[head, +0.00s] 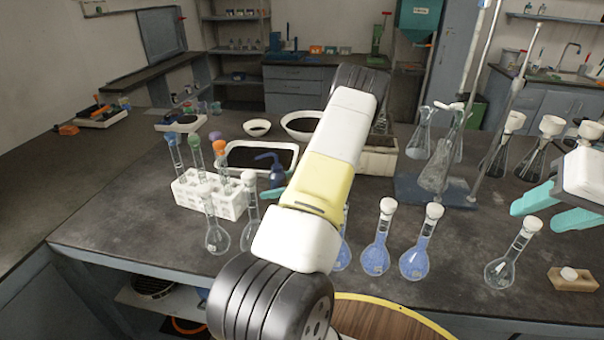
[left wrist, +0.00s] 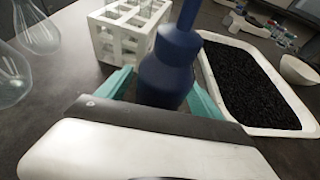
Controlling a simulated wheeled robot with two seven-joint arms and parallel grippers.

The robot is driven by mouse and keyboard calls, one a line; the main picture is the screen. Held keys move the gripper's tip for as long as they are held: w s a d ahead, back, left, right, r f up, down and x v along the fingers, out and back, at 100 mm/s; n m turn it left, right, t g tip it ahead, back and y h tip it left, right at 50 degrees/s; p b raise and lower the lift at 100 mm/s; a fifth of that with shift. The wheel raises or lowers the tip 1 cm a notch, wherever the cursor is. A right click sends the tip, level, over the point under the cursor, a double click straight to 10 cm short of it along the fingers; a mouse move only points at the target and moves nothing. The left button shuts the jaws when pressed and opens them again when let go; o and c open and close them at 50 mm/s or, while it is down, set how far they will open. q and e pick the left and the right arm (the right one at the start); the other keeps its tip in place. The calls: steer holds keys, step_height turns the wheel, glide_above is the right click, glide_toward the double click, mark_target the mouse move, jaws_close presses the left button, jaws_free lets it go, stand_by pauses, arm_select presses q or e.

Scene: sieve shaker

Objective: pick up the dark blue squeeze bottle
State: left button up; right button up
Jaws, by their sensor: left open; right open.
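The dark blue squeeze bottle (head: 276,174) stands upright on the bench, left of my left arm in the head view. In the left wrist view the bottle (left wrist: 167,78) is between the two teal fingers of my left gripper (left wrist: 163,93). The fingers are open, one on each side of its body; I cannot tell whether they touch it. In the head view my arm hides most of the left gripper, and one teal fingertip (head: 270,193) shows by the bottle's base. My right gripper (head: 534,210) is open and empty at the right.
A white rack (head: 208,197) with tubes stands left of the bottle. A white tray (head: 262,145) of dark grains lies behind it. Several flasks, including a blue-filled flask (head: 376,257), line the front. A ring stand base (head: 432,190) is at the right.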

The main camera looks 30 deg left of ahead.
arm_select(q)
steer(key=shift+s+a+f, duration=0.15)
steer(key=shift+a+f, duration=0.1)
steer(key=shift+a, duration=0.3)
steer(key=c, duration=0.8)
steer(key=shift+o, duration=0.2)
steer(key=shift+r, duration=0.15)
